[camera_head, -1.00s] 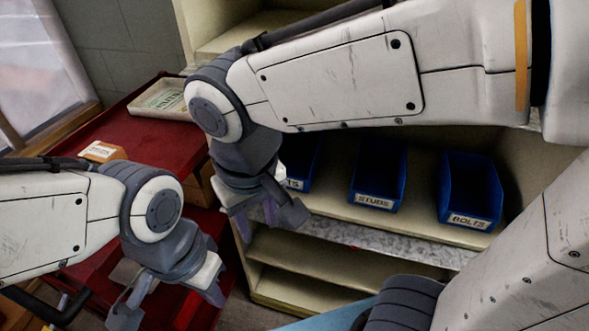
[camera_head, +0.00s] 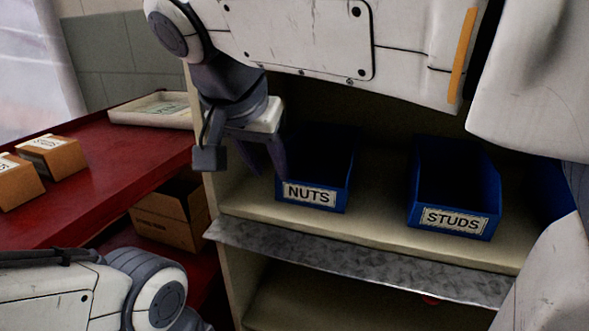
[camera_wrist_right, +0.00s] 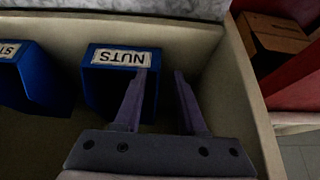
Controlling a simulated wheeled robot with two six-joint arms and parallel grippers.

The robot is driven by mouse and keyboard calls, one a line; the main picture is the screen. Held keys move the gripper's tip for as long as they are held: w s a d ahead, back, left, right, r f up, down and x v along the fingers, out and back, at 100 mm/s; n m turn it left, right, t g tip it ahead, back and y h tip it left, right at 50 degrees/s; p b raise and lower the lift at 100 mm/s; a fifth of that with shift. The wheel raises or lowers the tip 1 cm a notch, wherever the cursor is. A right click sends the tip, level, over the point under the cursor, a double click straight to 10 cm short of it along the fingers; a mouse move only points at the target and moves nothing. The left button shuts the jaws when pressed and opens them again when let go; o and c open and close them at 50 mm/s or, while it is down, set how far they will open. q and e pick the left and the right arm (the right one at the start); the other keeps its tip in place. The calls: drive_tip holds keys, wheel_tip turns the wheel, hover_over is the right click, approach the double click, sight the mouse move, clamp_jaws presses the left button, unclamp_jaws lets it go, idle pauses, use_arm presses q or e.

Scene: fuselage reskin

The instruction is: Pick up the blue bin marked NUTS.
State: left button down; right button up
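The blue bin marked NUTS (camera_head: 318,195) stands on the pale shelf, its white label facing out. It also shows in the right wrist view (camera_wrist_right: 97,78), with the label upside down. My right gripper (camera_head: 263,168) is at the bin's left side in the head view. Its two purple fingers are apart. In the right wrist view the gripper (camera_wrist_right: 159,73) has one finger overlapping the bin and the other past its side. I cannot tell whether either touches. Only the wrist of my left arm shows at the lower left; its fingers are out of view.
A blue STUDS bin (camera_head: 453,219) stands to the right on the same shelf (camera_head: 380,228), with more blue at the far right. A red bench (camera_head: 110,180) at left holds small boxes (camera_head: 50,155) and a tray (camera_head: 150,108). A cardboard box (camera_head: 170,218) sits below.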

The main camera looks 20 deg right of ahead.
sight(290, 138)
drive_tip(key=w+d, duration=0.1)
drive_tip(key=w, duration=0.1)
drive_tip(key=w+d, duration=0.2)
drive_tip(key=w, duration=0.1)
drive_tip(key=w+d+b, duration=0.1)
drive_tip(key=w+d, duration=0.1)
drive_tip(key=shift+w+d, duration=0.2)
drive_tip(key=shift+w, duration=0.2)
drive_tip(key=b+x, duration=0.2)
drive_tip(key=x, duration=0.3)
drive_tip(key=shift+w+d+f+b, duration=0.1)
drive_tip(key=shift+d+f+b, duration=0.05)
drive_tip(key=shift+b, duration=0.2)
clamp_jaws()
idle(0.6)
